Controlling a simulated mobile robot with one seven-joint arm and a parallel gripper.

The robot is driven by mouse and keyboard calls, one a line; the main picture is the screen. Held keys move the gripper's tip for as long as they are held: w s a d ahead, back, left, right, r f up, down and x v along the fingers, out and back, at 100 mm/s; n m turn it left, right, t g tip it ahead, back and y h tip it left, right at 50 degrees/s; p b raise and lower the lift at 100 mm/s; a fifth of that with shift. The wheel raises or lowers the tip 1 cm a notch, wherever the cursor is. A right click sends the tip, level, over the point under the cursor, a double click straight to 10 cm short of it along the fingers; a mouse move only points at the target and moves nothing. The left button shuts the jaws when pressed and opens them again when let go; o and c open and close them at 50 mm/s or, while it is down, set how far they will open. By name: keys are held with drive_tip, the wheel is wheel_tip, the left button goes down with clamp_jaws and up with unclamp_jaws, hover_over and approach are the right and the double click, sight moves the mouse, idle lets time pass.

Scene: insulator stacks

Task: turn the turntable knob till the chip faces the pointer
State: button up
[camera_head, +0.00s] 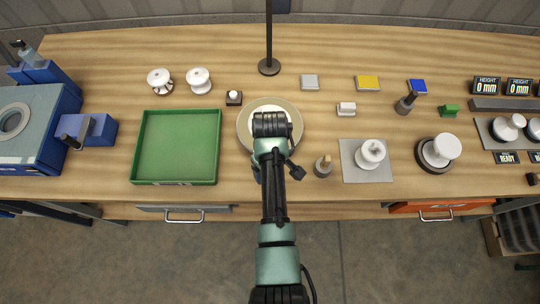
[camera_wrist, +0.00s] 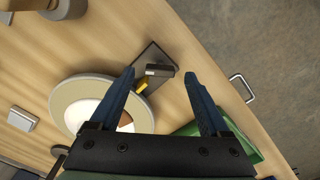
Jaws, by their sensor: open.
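The turntable (camera_head: 245,122) is a round beige disc with a white centre, partly covered by my arm in the head view. It also shows in the wrist view (camera_wrist: 72,92), left of my fingers. My gripper (camera_wrist: 160,76) is open and empty, its two blue fingers apart. Between the fingertips in the wrist view, and apparently beyond them, a dark plate (camera_wrist: 146,58) carries a grey block (camera_wrist: 159,70) and a small yellow piece (camera_wrist: 142,86). I cannot tell which part is the knob or the pointer.
A green tray (camera_head: 178,146) lies left of the turntable. A peg on a round base (camera_head: 323,167) and a white insulator (camera_head: 370,153) on a grey plate stand to its right. A black post (camera_head: 269,66) rises behind it. The table's front edge is close to my arm.

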wheel_tip(320, 180, up, 12)
drive_tip(key=b, duration=0.1)
drive_tip(key=shift+f, duration=0.2)
idle(0.5)
drive_tip(key=w+r+m+t, duration=0.2)
drive_tip(key=w+r+t, duration=0.2)
drive_tip(key=r, duration=0.5)
drive_tip(key=w+r+m+t, duration=0.2)
drive_tip(key=w+r+t, duration=0.25)
drive_tip(key=r, duration=0.35)
drive_tip(key=w+r+m+t, duration=0.2)
drive_tip(key=w+r+t, duration=0.25)
drive_tip(key=r, duration=0.45)
drive_tip(key=s+r+t+b, duration=0.2)
drive_tip(key=s+r+t, duration=0.2)
drive_tip(key=r, duration=0.5)
drive_tip(key=s+r+m+t+b, duration=0.1)
drive_tip(key=s+r+t, duration=0.4)
drive_tip(key=r, duration=0.5)
drive_tip(key=s+r+m+t+b, duration=0.1)
drive_tip(key=s+r+t+b, duration=0.2)
drive_tip(key=r, duration=0.7)
drive_tip(key=s+t, duration=0.2)
drive_tip(key=s, duration=0.1)
drive_tip(key=shift+r, duration=0.25)
drive_tip(key=shift+a+f, duration=0.1)
